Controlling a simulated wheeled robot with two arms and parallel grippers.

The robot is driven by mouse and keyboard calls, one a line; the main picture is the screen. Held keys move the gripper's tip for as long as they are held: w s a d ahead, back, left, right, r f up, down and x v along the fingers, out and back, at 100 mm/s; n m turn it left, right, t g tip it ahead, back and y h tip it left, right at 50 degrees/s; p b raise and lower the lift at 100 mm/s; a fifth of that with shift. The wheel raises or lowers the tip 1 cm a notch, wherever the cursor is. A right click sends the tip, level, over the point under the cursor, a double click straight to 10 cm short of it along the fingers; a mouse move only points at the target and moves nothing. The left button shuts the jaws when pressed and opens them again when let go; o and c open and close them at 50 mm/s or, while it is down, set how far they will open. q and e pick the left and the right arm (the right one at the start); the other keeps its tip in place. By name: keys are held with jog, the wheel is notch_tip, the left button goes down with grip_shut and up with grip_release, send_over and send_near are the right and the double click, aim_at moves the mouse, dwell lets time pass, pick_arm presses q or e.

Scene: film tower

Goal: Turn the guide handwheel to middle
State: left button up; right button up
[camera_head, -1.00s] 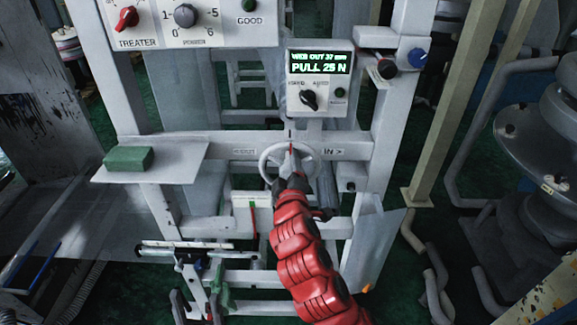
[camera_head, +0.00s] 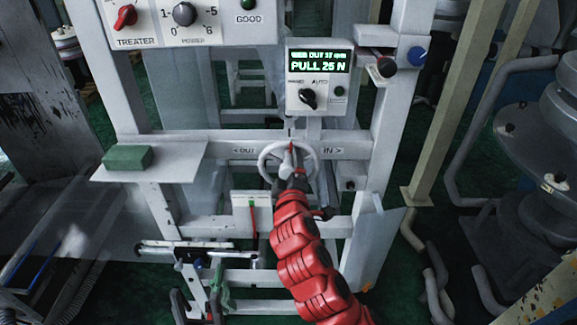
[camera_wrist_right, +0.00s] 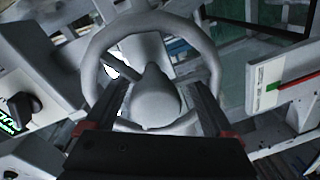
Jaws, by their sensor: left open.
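The guide handwheel (camera_head: 288,166) is a white wheel on the machine's crossbar, between the labels OUT and IN. A red mark shows near its top middle. In the right wrist view its rim (camera_wrist_right: 203,45) and rounded hub (camera_wrist_right: 157,95) fill the middle. My right gripper (camera_head: 291,168) is at the wheel. Its two dark fingers in the right wrist view (camera_wrist_right: 160,92) stand on either side of the hub, with gaps showing. Finger contact with the spokes is unclear. My left gripper is not in view.
A display box (camera_head: 319,76) above the wheel reads WEB OUT 37 mm, as far as legible, and PULL 25 N. A green block (camera_head: 128,157) lies on a white shelf (camera_head: 178,170) at left. A white upright (camera_head: 398,100) stands to the right.

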jog(key=shift+s+r, duration=0.1)
jog(key=shift+r, duration=0.1)
jog(key=shift+s+b, duration=0.35)
jog(key=shift+s, duration=0.15)
jog(key=s+p, duration=0.1)
jog(key=s, duration=0.1)
jog(key=s+r+p, duration=0.1)
jog(key=s+p, duration=0.1)
jog(key=s, duration=0.1)
jog(key=s+p, duration=0.2)
jog(key=s, duration=0.1)
jog(key=shift+d+r, duration=0.1)
jog(key=shift+r, duration=0.1)
jog(key=s+p, duration=0.7)
jog(key=s, duration=0.1)
jog(key=shift+d+f, duration=0.2)
jog(key=shift+d, duration=0.15)
jog(key=shift+s, duration=0.1)
